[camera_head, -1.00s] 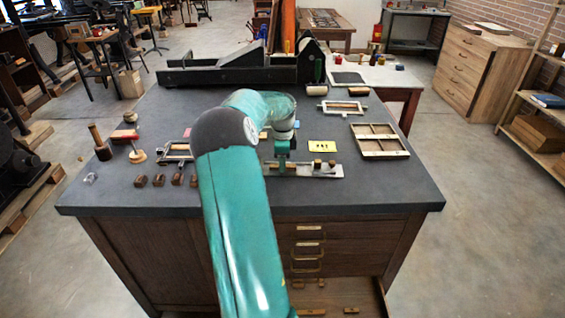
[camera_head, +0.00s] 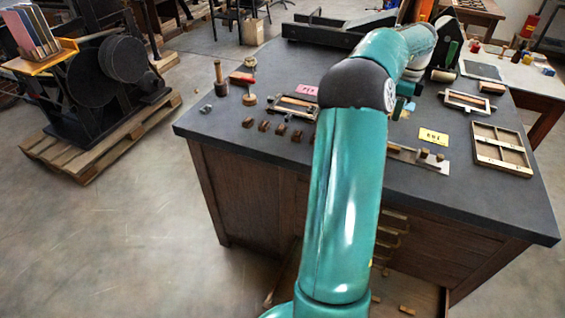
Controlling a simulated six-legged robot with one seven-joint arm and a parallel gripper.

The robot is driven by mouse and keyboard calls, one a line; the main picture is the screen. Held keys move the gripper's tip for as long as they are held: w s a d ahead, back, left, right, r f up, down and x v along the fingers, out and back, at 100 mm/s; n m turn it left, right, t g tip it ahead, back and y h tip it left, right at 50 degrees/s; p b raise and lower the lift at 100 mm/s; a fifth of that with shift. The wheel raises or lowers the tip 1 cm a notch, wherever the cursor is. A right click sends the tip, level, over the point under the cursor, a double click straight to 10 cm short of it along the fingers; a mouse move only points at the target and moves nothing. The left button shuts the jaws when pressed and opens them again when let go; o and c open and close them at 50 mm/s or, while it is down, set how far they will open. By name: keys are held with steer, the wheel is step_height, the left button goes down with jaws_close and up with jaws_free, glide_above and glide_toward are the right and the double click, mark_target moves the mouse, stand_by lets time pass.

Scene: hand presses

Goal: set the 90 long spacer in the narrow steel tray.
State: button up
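A narrow steel strip-like tray (camera_head: 437,165) lies near the front right of the dark worktop, with small brown pieces on it; my arm hides its left end. Several small brown blocks (camera_head: 264,126) stand in a row at the front left of the worktop. I cannot tell which piece is the 90 long spacer. A yellow card (camera_head: 433,136) with print too small to read lies behind the tray. My gripper (camera_head: 401,110) is over the worktop behind my forearm, mostly hidden. Its fingers and anything between them cannot be made out.
A wooden divided frame (camera_head: 501,148) lies at the right. A metal frame (camera_head: 468,103) and a dark press bed (camera_head: 325,32) are farther back. A wooden-handled tool (camera_head: 220,80) and a pink card (camera_head: 307,90) are at the left. The front left edge is clear.

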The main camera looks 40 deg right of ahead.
steer(key=w+a+r+n+t, duration=0.1)
steer(key=w+a+r+n, duration=0.3)
steer(key=a, duration=0.7)
steer(key=w+a+r+n+t, duration=0.1)
steer(key=w+a+r+n, duration=0.15)
steer(key=a+n, duration=0.6)
steer(key=w+a+r+n+t, duration=0.1)
steer(key=w+a+r+n, duration=0.15)
steer(key=a, duration=1.15)
steer(key=s+a+f+n+t, duration=0.1)
steer(key=s+a+n, duration=0.3)
steer(key=a+n, duration=0.4)
steer(key=s+a+f+n+t, duration=0.1)
steer(key=s+a+f+n, duration=0.2)
steer(key=a, duration=1.3)
steer(key=s+n, duration=0.2)
steer(key=n, duration=0.3)
steer(key=shift+s+a+f+t, duration=0.15)
steer(key=shift+s+t, duration=0.15)
steer(key=shift+s, duration=0.15)
